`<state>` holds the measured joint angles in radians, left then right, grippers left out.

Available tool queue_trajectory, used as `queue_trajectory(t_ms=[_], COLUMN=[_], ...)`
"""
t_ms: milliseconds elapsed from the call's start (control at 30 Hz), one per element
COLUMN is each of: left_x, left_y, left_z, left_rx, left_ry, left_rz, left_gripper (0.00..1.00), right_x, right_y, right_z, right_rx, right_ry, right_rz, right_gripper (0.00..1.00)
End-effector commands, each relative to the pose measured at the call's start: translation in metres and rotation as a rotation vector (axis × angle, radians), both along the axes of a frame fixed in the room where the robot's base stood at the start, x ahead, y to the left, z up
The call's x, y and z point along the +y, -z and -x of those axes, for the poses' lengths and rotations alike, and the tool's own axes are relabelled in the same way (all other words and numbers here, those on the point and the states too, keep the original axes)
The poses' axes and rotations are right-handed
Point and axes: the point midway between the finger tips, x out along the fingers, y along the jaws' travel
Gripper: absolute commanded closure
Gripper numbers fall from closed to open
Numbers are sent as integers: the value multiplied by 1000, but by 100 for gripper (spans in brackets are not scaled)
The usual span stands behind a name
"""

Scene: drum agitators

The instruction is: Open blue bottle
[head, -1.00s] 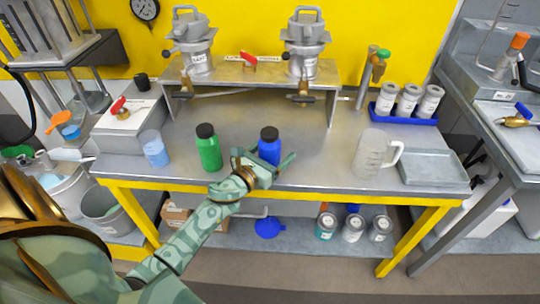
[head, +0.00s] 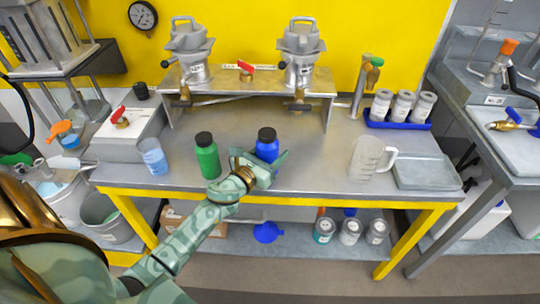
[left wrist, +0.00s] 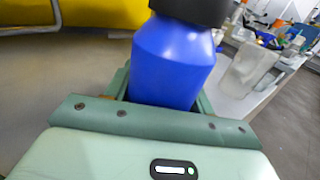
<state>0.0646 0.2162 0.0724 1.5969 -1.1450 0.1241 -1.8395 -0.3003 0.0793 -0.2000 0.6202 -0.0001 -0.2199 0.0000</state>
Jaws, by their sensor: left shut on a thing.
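The blue bottle (head: 267,148) stands upright on the metal table with its black cap (head: 267,134) on. My left gripper (head: 266,162) is shut on the body of the blue bottle, from the front. In the left wrist view the blue bottle (left wrist: 172,62) sits between the green fingers, and its black cap (left wrist: 192,8) is cut off by the top edge. The lower part of the bottle is hidden by the gripper. My right gripper is not in view.
A green bottle (head: 207,158) with a black cap stands just left of the blue one. A beaker of blue liquid (head: 153,158) is farther left. A clear jug (head: 368,158) and grey tray (head: 428,172) stand right. A metal stand (head: 250,82) with two vessels is behind.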

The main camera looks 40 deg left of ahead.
Motion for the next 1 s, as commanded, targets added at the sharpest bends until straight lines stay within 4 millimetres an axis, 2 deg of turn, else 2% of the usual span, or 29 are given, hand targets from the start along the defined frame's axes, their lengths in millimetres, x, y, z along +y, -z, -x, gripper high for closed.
queue_trajectory(t_ms=[33,267,400,600,767,1000], left_x=[-1,-26,-46,-65,-70,-71], left_y=[-21,-81,-89,-102,-107,-107], left_z=[3,44,78,109,119,120], left_rx=[-8,-8,-2,-3,-2,-2], left_ry=[2,3,2,1,-1,-1], left_rz=[-4,-3,0,1,0,0], left_gripper=[77,77,77,77,77,77], right_x=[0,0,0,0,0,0], right_y=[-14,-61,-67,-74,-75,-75], right_z=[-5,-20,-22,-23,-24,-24], right_rx=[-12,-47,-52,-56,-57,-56], right_ry=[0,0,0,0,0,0], right_rz=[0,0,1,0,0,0], right_gripper=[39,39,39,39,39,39])
